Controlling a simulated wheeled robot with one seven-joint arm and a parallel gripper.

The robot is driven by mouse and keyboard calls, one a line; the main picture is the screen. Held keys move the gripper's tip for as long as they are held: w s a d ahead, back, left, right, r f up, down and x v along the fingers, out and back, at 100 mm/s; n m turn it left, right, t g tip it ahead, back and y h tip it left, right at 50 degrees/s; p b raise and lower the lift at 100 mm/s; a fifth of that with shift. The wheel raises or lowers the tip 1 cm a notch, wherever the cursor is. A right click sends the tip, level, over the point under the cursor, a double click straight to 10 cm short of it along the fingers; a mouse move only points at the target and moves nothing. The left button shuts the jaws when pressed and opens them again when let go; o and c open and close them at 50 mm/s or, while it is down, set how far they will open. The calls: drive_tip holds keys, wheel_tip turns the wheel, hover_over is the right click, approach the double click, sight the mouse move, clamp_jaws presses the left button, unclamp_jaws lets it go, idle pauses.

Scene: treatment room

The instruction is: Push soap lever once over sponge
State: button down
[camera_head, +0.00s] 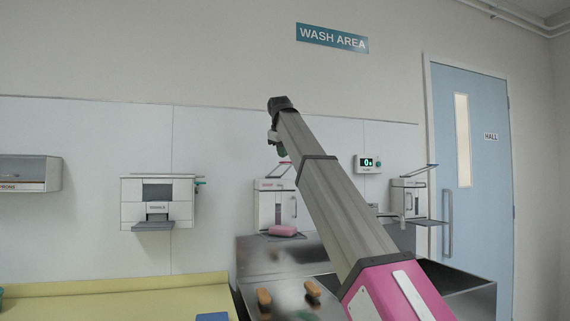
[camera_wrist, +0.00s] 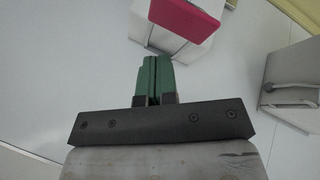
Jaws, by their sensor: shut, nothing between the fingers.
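A white soap dispenser (camera_head: 275,208) hangs on the wall panel, with a thin pink lever plate at its top, partly hidden behind my arm. A pink sponge (camera_head: 283,230) lies on the ledge below this dispenser. My gripper (camera_head: 283,151) is above the dispenser, near the lever's height. In the wrist view my green fingers (camera_wrist: 153,78) are closed together and empty. A red-pink plate (camera_wrist: 190,14), seemingly the lever, shows beyond the fingertips, over a white body. I see a gap between the fingertips and the plate.
A second dispenser (camera_head: 410,197) with a raised lever and a tray is at right. A small display (camera_head: 368,164) sits between them. A towel dispenser (camera_head: 158,203) is at left. A metal sink (camera_head: 262,252) lies below, with a yellow counter (camera_head: 120,304) beside it.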

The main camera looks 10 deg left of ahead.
drive_tip(key=shift+f, duration=0.1)
drive_tip(key=shift+s+f, duration=0.1)
drive_tip(key=shift+f, duration=0.2)
drive_tip(key=shift+s+d+f, duration=0.15)
drive_tip(key=shift+s+f, duration=0.05)
drive_tip(key=shift+f, duration=0.6)
drive_tip(key=shift+s+d+f, duration=0.1)
drive_tip(key=shift+s+f, duration=0.05)
drive_tip(key=shift+f, duration=0.6)
idle(2.0)
drive_tip(key=shift+r, duration=0.15)
idle(0.5)
drive_tip(key=shift+w+a+r, duration=0.15)
drive_tip(key=shift+w+r, duration=0.1)
drive_tip(key=shift+r, duration=0.65)
drive_tip(key=shift+w+a+r, duration=0.1)
drive_tip(key=shift+w+r, duration=0.1)
drive_tip(key=shift+r, duration=0.7)
drive_tip(key=shift+r, duration=0.15)
drive_tip(key=r, duration=0.3)
drive_tip(key=w+r, duration=0.1)
drive_tip(key=shift+a+r, duration=0.3)
drive_tip(key=shift+a, duration=0.05)
